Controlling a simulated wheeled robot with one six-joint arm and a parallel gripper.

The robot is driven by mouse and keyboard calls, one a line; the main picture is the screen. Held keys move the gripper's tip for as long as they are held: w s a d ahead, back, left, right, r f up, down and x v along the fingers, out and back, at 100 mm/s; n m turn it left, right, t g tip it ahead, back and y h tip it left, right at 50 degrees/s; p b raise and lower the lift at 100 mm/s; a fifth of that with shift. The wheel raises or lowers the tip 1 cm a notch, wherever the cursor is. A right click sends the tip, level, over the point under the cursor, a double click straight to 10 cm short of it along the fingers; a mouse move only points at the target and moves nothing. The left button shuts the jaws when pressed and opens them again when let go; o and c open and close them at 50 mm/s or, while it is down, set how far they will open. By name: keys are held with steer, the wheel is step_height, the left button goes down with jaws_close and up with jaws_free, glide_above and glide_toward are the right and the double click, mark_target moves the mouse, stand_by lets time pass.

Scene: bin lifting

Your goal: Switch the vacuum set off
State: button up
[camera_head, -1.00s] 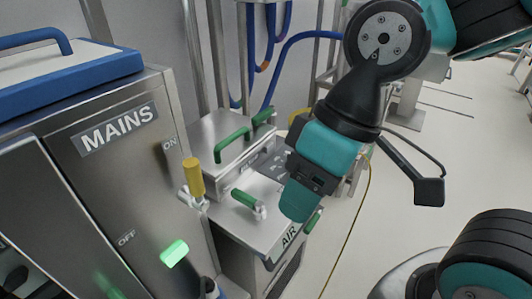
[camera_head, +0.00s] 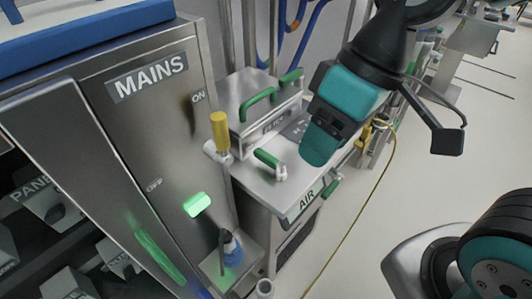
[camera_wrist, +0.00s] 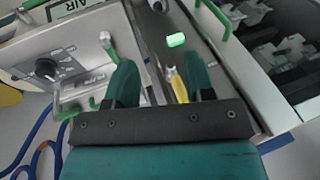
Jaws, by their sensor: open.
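A steel cabinet labelled MAINS (camera_head: 150,120) fills the left of the head view, with ON and OFF marks on its face. A yellow-handled lever (camera_head: 220,133) sticks up from its right edge, beside the ON mark. A green lamp (camera_head: 197,204) glows below it. No label naming a vacuum set is readable. My gripper (camera_wrist: 162,82) is open and empty; in the wrist view the yellow lever (camera_wrist: 178,85) shows between its fingers, further off.
A steel unit labelled AIR (camera_head: 306,200) with green handles stands beside the cabinet, under my wrist. A blue bottle (camera_head: 232,252) stands low by the cabinet. A yellow cable (camera_head: 352,225) crosses the otherwise clear floor at right.

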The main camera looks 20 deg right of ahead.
steer(key=w+a+f+h+p, duration=0.1)
steer(key=w+h+p, duration=0.1)
steer(key=w, duration=1.1)
steer(key=h+p, duration=0.1)
steer(key=h, duration=0.1)
glide_toward(265, 154)
step_height(265, 154, down, 10)
steer(key=p, duration=0.3)
steer(key=shift+d+r, duration=0.1)
jaws_close()
